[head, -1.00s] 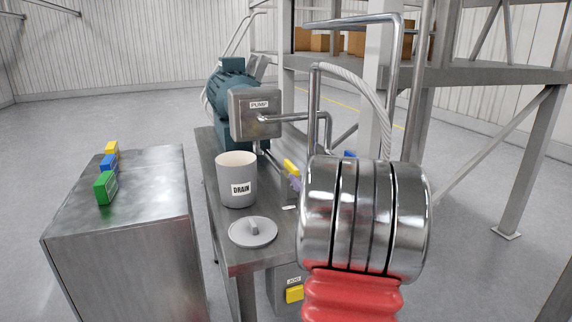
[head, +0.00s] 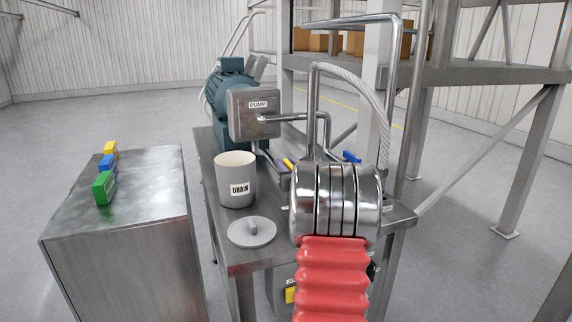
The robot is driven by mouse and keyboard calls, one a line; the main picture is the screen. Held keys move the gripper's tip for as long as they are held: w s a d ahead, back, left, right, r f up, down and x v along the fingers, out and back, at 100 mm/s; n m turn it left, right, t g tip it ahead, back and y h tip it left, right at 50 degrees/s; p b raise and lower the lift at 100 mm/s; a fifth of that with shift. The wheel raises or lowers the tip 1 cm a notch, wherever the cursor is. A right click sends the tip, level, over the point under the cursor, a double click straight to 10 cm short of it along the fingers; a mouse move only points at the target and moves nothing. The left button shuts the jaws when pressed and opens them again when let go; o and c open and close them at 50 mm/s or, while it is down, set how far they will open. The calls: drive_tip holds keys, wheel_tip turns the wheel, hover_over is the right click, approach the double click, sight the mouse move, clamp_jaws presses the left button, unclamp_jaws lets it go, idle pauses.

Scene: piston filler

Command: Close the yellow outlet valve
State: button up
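The yellow valve handle (head: 288,163) shows as a small piece beside the pipework on the steel bench, just above and left of my arm's shiny metal wrist. The rest of that valve is hidden. A blue valve handle (head: 352,157) shows to the right, behind the wrist. My gripper is hidden behind the ribbed metal wrist and red sleeve of my arm, which point away over the bench. A small greyish piece left of the wrist may be part of it, but I cannot tell. Whether it touches the yellow handle or is open cannot be seen.
A grey DRAIN pot (head: 236,180) and its lid (head: 252,232) are on the bench (head: 240,262) left of my arm. The PUMP box (head: 254,113) and bent pipes stand behind. A steel cabinet (head: 120,230) at left carries yellow, blue and green blocks. Floor between is narrow.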

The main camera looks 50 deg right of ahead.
drive_tip(key=shift+w+d, duration=0.25)
drive_tip(key=shift+w, duration=0.2)
drive_tip(key=shift+c, duration=0.5)
clamp_jaws()
